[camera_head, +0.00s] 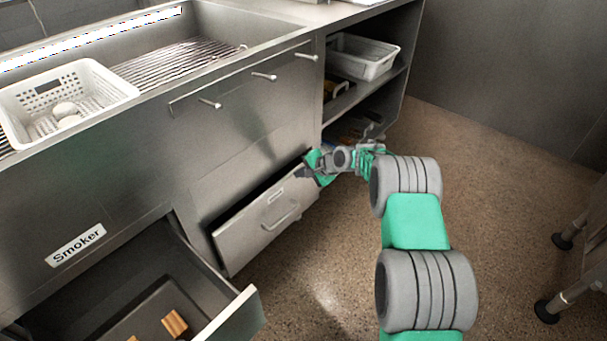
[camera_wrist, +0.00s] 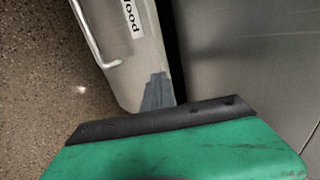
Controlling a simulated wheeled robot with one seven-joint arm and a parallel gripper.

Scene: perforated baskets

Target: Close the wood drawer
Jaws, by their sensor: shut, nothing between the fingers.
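The wood drawer (camera_head: 240,232) is a steel drawer low in the cabinet, with a bar handle (camera_head: 281,215) and a small label. It stands partly open, with a dark gap behind its front. In the wrist view its front (camera_wrist: 135,75) shows the label upside down, reading "Wood", and part of the handle (camera_wrist: 92,35). My gripper (camera_head: 308,170) is at the right end of the drawer front, near its top corner. In the wrist view the fingertips (camera_wrist: 158,92) are together and empty, overlapping the end of the drawer front. I cannot tell whether they touch it.
Another drawer (camera_head: 245,308) at lower left stands wide open with wood-coloured blocks (camera_head: 174,323) inside. A white perforated basket (camera_head: 105,82) sits in the sink above. Open shelves (camera_head: 375,88) are to the right of the drawers. The floor (camera_head: 480,190) at right is mostly clear.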

